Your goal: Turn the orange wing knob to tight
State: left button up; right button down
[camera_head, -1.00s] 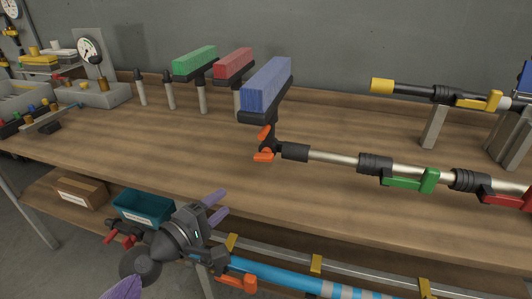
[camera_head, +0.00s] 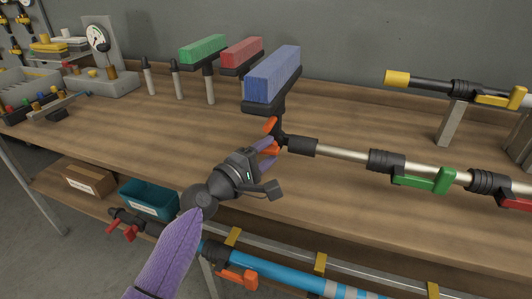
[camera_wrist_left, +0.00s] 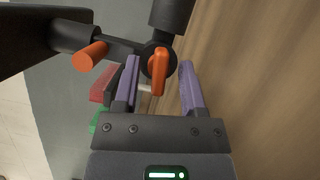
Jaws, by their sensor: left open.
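The orange wing knob (camera_head: 270,124) is at the joint under the blue brush head (camera_head: 272,74), at the left end of a long pole (camera_head: 343,153). Its lower wing is partly hidden by my left gripper (camera_head: 269,153) in the head view. In the left wrist view, one orange wing (camera_wrist_left: 158,72) shows between the open purple fingers of my left gripper (camera_wrist_left: 159,66). A second orange piece (camera_wrist_left: 91,55) lies outside them to the left. I cannot tell whether either finger touches the knob. My right gripper is in neither view.
Green (camera_head: 203,49) and red (camera_head: 242,55) brushes stand behind on the bench (camera_head: 130,125). The pole carries a green clamp (camera_head: 425,181). A teal bin (camera_head: 150,199) and a blue pole (camera_head: 290,278) are below the bench top. The front left of the bench is clear.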

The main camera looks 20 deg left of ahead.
pick_arm(q)
jog(key=c, duration=0.6)
grip_shut()
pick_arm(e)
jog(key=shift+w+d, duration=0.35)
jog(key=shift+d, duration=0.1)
